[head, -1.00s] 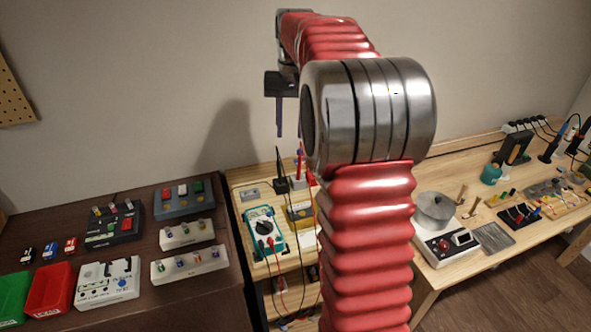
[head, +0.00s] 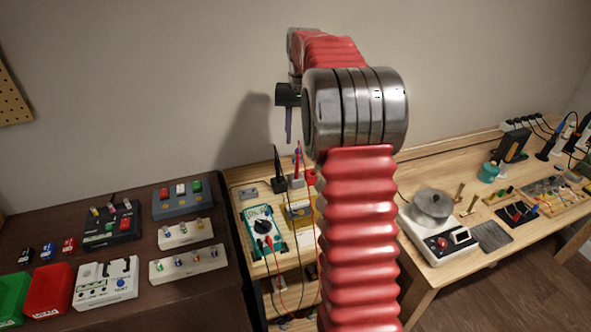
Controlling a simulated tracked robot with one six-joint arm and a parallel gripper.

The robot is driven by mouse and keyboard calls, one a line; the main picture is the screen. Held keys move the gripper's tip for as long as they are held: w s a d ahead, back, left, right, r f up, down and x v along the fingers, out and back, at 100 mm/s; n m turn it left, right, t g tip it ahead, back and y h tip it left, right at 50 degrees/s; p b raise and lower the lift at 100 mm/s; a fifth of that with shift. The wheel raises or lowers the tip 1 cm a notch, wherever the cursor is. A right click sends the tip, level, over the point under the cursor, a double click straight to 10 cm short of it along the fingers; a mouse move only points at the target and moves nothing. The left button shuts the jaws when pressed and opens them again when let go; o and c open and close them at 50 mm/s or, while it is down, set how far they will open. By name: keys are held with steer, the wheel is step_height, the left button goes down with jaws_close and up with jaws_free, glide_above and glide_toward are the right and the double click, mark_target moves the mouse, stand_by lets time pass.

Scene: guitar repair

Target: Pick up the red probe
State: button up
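The red probe (head: 298,160) stands upright in a small grey holder (head: 296,182) on the narrow wooden bench, beside a black probe (head: 278,165) in a dark holder. My gripper (head: 289,138) points down, in line above the probes in the head view. How far it is from them in depth is unclear. One finger shows clearly; the other is hidden or overlapped, so its opening cannot be made out. I see nothing held in it.
A teal multimeter (head: 251,213) with leads lies in front of the probes. A dark table (head: 205,295) with pedals and bins stands at left. A wooden bench (head: 470,245) with a pot on a white unit and tools is at right. My arm hides part of the middle.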

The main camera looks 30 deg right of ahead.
mark_target(297, 155)
step_height(297, 155, down, 6)
steer(key=shift+a+r, duration=0.1)
steer(key=shift+a, duration=0.05)
steer(key=shift+f, duration=0.2)
steer(key=shift+s+a+f, duration=0.1)
steer(key=shift+f, duration=2.35)
steer(key=shift+c, duration=0.5)
jaws_close()
